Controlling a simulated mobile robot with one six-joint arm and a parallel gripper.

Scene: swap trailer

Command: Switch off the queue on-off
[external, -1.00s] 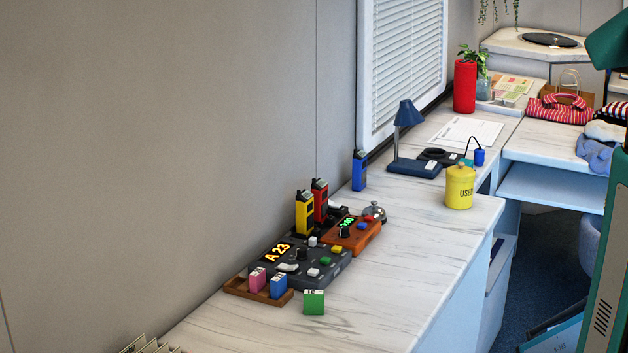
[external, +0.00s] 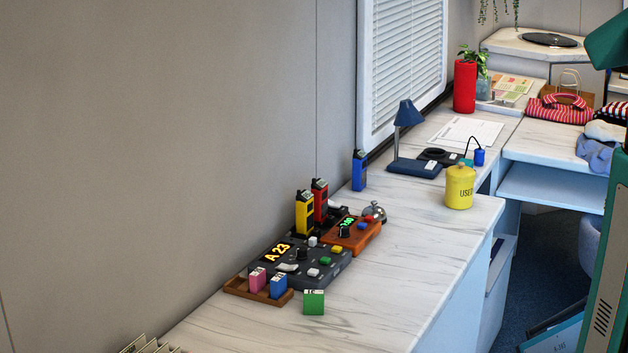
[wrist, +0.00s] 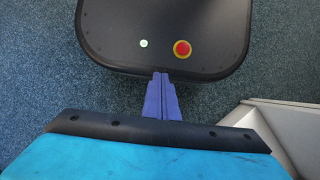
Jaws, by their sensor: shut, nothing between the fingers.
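The queue console is a dark grey box (external: 318,273) on the marble-patterned counter in the external view. Its lit display (external: 278,252) reads "A 23" in orange. It carries a black knob (external: 302,254) and several small buttons, among them a green one (external: 325,261), a yellow one (external: 336,250) and white ones. Which control is the on-off is too small to tell. My gripper (wrist: 161,76) shows in the wrist view with its blue-purple fingers together and empty, over my own dark base. It is away from the console and not visible in the external view.
An orange device (external: 352,238) with a green display sits behind the console. Yellow (external: 304,215), red and blue handsets stand near the wall. A wooden tray (external: 240,290) holds pink and blue blocks; a green block (external: 314,302) stands beside it.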

